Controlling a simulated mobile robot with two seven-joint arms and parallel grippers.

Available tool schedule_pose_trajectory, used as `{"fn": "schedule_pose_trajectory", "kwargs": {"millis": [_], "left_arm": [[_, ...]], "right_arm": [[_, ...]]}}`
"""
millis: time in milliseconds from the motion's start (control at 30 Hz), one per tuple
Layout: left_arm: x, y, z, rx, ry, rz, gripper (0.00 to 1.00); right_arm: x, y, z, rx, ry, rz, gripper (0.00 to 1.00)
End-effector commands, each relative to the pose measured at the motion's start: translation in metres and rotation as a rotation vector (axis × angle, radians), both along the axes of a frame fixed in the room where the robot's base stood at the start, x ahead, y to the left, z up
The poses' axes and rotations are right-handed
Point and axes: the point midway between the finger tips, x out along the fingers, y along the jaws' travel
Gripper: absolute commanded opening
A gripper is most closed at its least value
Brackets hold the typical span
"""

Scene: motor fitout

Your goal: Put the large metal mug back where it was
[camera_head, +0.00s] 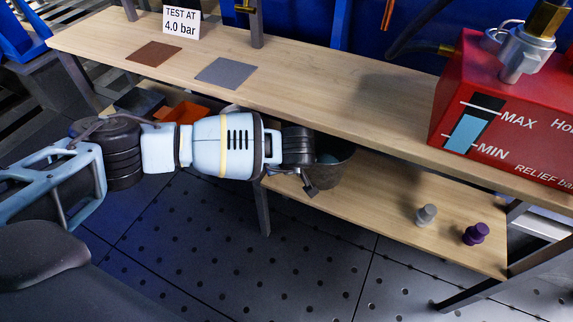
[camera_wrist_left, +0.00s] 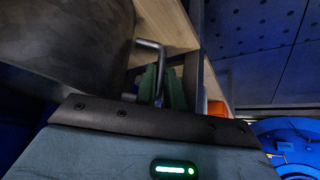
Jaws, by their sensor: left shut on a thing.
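The large metal mug (camera_head: 333,170) is dark grey and partly hidden behind my left gripper and under the bench top. In the left wrist view its curved body (camera_wrist_left: 65,45) fills the upper left, and its bent handle (camera_wrist_left: 150,44) runs down between the green fingertips. My left gripper (camera_head: 306,184) is shut on the mug's handle; its fingers show in the left wrist view (camera_wrist_left: 161,88). The mug is at the lower shelf (camera_head: 380,205); I cannot tell whether its base touches the shelf. My right gripper is not in view.
The bench top (camera_head: 330,100) hangs over the lower shelf. A brown mat (camera_head: 153,54) and a grey mat (camera_head: 226,73) lie on it, with a red tank (camera_head: 505,120) at right. A grey knob (camera_head: 426,215) and purple knob (camera_head: 475,234) stand on the shelf. An orange bin (camera_head: 182,113) is left.

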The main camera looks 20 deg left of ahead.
Motion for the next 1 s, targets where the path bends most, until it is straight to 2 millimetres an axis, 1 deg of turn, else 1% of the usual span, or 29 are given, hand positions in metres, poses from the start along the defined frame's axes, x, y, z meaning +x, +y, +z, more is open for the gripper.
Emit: {"fn": "schedule_pose_trajectory", "kwargs": {"millis": [167, 333, 367, 500, 533, 833, 933, 1000], "left_arm": [[0.002, -0.001, 0.003, -0.002, -0.006, -0.001, 0.00], [0.002, -0.001, 0.000, -0.003, -0.005, -0.001, 0.00], [0.000, 0.000, -0.001, 0.000, 0.000, -0.001, 0.13], [0.000, 0.000, -0.001, 0.000, 0.000, -0.001, 0.31], [0.000, 0.000, -0.001, 0.000, 0.000, -0.001, 0.32], [0.000, 0.000, 0.001, -0.001, -0.002, -0.001, 0.32], [-0.002, -0.003, 0.009, -0.001, -0.003, -0.003, 0.32], [-0.006, -0.005, 0.019, -0.001, -0.003, -0.003, 0.32]], "right_arm": [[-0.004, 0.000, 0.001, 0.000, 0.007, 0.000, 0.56], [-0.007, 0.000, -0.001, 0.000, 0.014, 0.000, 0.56], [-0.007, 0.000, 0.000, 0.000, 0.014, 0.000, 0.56], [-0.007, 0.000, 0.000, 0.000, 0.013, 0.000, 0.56], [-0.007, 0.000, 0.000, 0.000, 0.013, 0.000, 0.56], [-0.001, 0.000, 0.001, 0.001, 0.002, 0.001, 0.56], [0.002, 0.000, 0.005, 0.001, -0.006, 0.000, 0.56], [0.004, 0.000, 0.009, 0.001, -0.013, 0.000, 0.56]]}}
